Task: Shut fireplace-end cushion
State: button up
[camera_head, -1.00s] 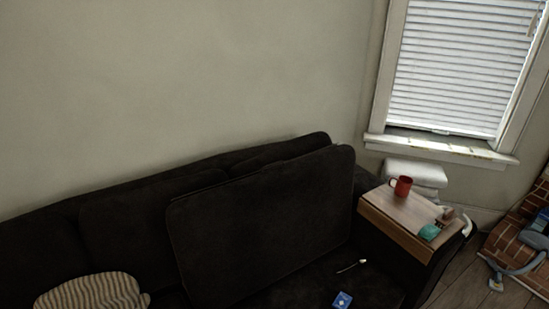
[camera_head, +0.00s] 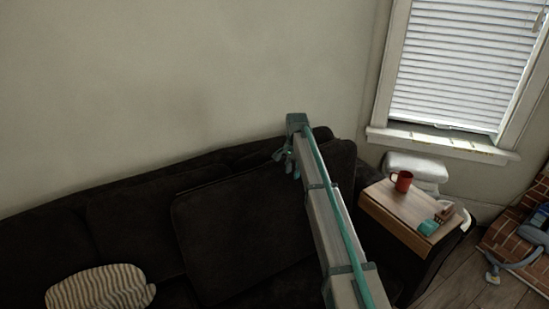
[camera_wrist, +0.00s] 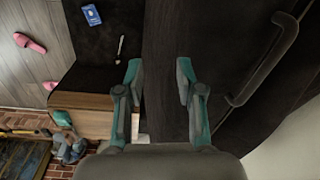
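The fireplace-end cushion (camera_head: 235,235) is a dark, broad slab standing tilted up against the sofa back in the head view. My gripper (camera_head: 288,160) is over the cushion's upper part, toward its right end, with its fingers hanging downward. In the wrist view my gripper (camera_wrist: 158,80) is open, its two teal-and-grey fingers well apart. The dark cushion (camera_wrist: 165,40) passes below and behind the right finger, its left edge between the fingers. I cannot tell whether the fingers touch it. My arm hides part of the cushion and the seat in the head view.
A wooden tray (camera_head: 385,215) on the sofa arm carries a red mug (camera_head: 402,181) and small items. A blue packet (camera_wrist: 89,14) and a thin white item (camera_wrist: 120,47) lie on the seat. A dark handle-like bar (camera_wrist: 268,62) is at right. A striped pillow (camera_head: 100,288) lies left.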

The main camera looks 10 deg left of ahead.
jog(key=w+a+r+m, duration=0.2)
jog(key=w+a+r, duration=0.55)
jog(key=r, duration=0.35)
jog(key=f+p, duration=0.1)
jog(key=f, duration=0.2)
jog(key=f+p, duration=0.1)
jog(key=f, duration=0.2)
jog(key=f+p, duration=0.1)
jog(key=f, duration=0.3)
jog(key=shift+w+a+f, duration=0.1)
jog(key=shift+a, duration=0.3)
grip_shut()
